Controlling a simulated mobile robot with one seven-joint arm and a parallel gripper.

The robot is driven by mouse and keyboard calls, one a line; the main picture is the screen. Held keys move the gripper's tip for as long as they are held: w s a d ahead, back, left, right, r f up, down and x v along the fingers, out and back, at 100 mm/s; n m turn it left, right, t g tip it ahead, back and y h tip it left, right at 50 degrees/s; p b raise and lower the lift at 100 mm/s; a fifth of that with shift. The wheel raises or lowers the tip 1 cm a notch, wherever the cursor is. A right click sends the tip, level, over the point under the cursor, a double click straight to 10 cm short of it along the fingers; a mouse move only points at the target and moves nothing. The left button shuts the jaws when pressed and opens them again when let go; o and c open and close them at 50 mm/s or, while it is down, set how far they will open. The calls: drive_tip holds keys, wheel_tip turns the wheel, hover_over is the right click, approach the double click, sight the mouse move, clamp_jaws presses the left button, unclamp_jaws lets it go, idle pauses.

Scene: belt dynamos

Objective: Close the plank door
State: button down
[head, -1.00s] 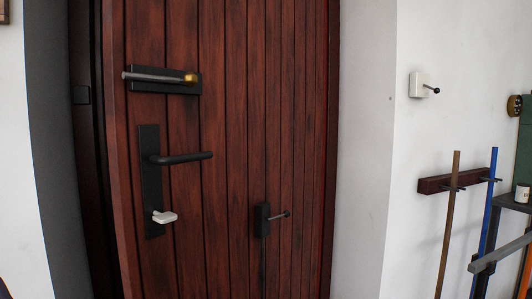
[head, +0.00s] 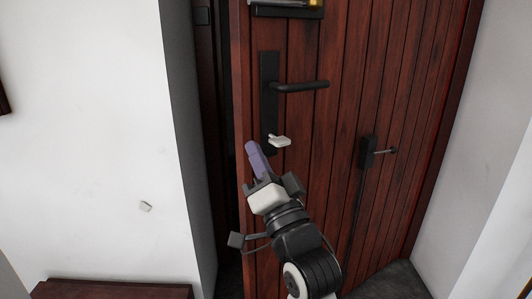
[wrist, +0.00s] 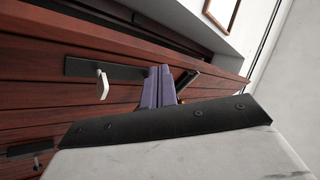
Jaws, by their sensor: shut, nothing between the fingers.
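The plank door (head: 345,130) is dark red-brown wood and stands ajar. A dark gap shows between its left edge and the frame in the head view. It also fills the left of the wrist view (wrist: 60,115). The door has a black lever handle (head: 302,86) on a tall plate and a white thumb-turn (head: 279,141) below it. My gripper (head: 252,148) is in front of the door near its left edge, just left of the thumb-turn. Its purple fingers (wrist: 158,88) are together and empty. I cannot tell whether they touch the door.
A black bolt or latch (head: 368,152) sits on the door to the right of the handle. A dark red wooden top (head: 110,290) is at the lower left.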

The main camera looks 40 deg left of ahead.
drive_tip(key=w+d+f+m+g+h+p, duration=0.3)
drive_tip(key=w+d+f+m+g+h, duration=0.15)
drive_tip(key=d+f+m, duration=0.3)
drive_tip(key=p+x, duration=0.3)
drive_tip(key=x, duration=1.1)
drive_tip(key=shift+w+a+f, duration=0.15)
drive_tip(key=shift+w+f, duration=0.05)
drive_tip(key=shift+f, duration=0.35)
drive_tip(key=shift+t+h, duration=0.25)
